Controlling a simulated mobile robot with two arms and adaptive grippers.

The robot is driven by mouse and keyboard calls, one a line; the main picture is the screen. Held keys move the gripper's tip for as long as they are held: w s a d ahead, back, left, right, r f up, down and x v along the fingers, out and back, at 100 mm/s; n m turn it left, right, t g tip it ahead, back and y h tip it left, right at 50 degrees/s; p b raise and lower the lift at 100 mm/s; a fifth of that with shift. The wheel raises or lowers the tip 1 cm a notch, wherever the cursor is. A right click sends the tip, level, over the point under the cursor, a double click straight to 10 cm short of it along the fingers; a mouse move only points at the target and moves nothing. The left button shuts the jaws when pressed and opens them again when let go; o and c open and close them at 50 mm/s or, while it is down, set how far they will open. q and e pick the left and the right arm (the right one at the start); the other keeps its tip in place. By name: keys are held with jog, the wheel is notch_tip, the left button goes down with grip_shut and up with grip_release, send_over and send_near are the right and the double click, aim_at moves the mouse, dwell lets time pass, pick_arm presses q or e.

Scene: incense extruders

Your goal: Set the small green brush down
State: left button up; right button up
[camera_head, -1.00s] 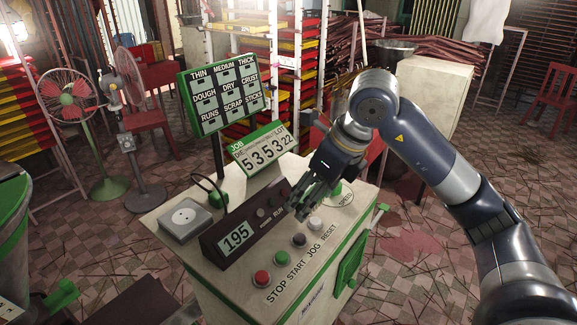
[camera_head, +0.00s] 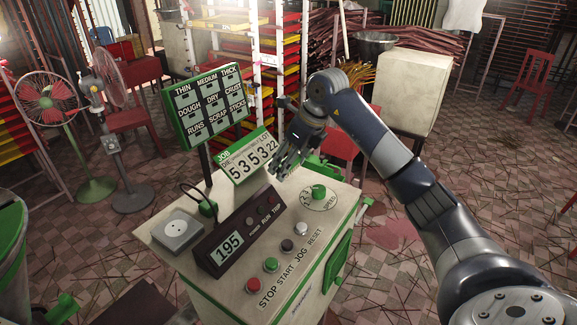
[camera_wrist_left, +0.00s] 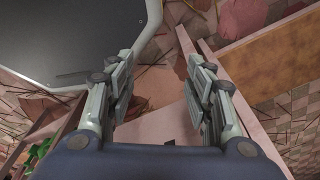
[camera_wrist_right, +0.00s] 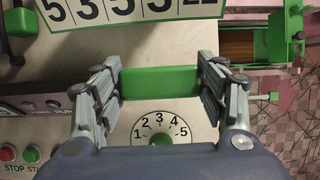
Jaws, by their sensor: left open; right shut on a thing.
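My right gripper (camera_head: 283,168) is above the back of the control box top, close in front of the job number sign. In the right wrist view my right gripper (camera_wrist_right: 160,85) is shut on a plain green block, the small green brush (camera_wrist_right: 160,83), held crosswise between the fingers. Its bristles do not show, and the fingers hide its ends. The speed dial (camera_wrist_right: 160,130) shows below the brush in that view. My left gripper (camera_wrist_left: 160,85) is open and empty over the floor and red-brown furniture. It is not in the head view.
The control box top (camera_head: 270,225) carries a 195 display (camera_head: 229,247), a row of buttons (camera_head: 271,264), the speed knob (camera_head: 318,192) and a grey socket box (camera_head: 176,230). The job sign (camera_head: 248,158) and label board (camera_head: 208,103) stand behind. Bare top lies around the buttons.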

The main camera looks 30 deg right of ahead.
jog(key=shift+w, duration=0.25)
jog(key=shift+d+f, duration=0.1)
jog(key=shift+f, duration=0.15)
jog(key=shift+f+p, duration=0.7)
jog(key=shift+f, duration=0.85)
pick_arm(q)
jog(key=shift+s+a+r, duration=0.1)
jog(key=shift+s+r, duration=0.75)
jog(key=shift+s, duration=0.25)
pick_arm(e)
jog(key=shift+f, duration=0.15)
jog(key=o, duration=1.1)
pick_arm(q)
jog(key=shift+w+f, duration=0.1)
jog(key=shift+w, duration=0.35)
